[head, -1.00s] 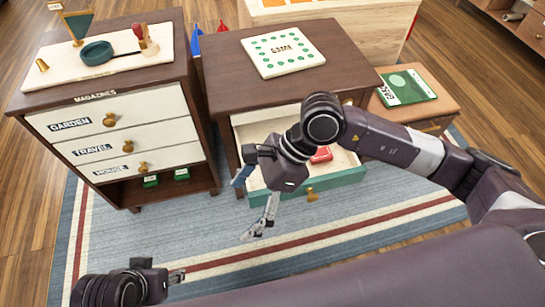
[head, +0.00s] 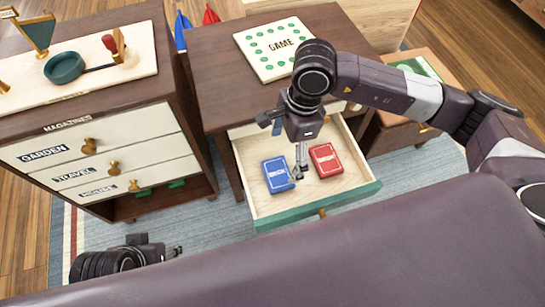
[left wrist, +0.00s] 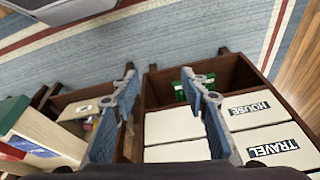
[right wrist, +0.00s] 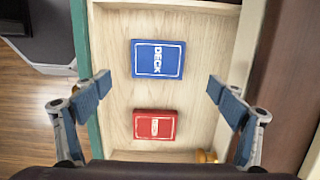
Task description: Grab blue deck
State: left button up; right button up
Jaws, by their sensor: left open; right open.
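The blue deck (head: 278,174) lies flat in the open drawer (head: 258,205), left of the red deck (head: 326,160). In the right wrist view the blue deck (right wrist: 158,59) is in the upper middle, with the red deck (right wrist: 155,125) below it. My right gripper (head: 298,170) is above the drawer, by the blue deck's right edge in the head view. In the right wrist view its open fingers (right wrist: 158,92) are spread wide with nothing between them. My left gripper (left wrist: 160,85) is open and empty; in the left wrist view a magazine cabinet (left wrist: 225,128) is beyond its fingers.
A game board (head: 278,48) lies on the table above the drawer. The magazine cabinet (head: 95,110) stands left, with a tray of items (head: 100,80) on top. A stool (head: 385,130) stands right. The drawer walls surround both decks.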

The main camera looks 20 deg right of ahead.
aim_at(277, 172)
jog(key=shift+f, duration=0.45)
jog(key=shift+s+a+f, duration=0.2)
jog(key=shift+s+f, duration=0.05)
jog(key=shift+f, duration=0.5)
jog(key=f, duration=0.2)
jog(key=a+f+b, duration=0.1)
jog(key=f, duration=0.1)
jog(key=shift+f+b, duration=0.25)
jog(key=shift+b, duration=0.05)
jog(key=shift+a+f, duration=0.1)
jog(key=shift+f, duration=0.15)
pick_arm(q)
jog(key=w+d+r+t, duration=0.1)
jog(key=w+d+t, duration=0.1)
jog(key=w, duration=0.4)
jog(key=shift+w+r+t+h, duration=0.35)
jog(key=shift+w+t+h, duration=0.05)
jog(key=shift+t, duration=0.2)
pick_arm(e)
jog(key=c, duration=1.3)
jog(key=shift+r, duration=0.1)
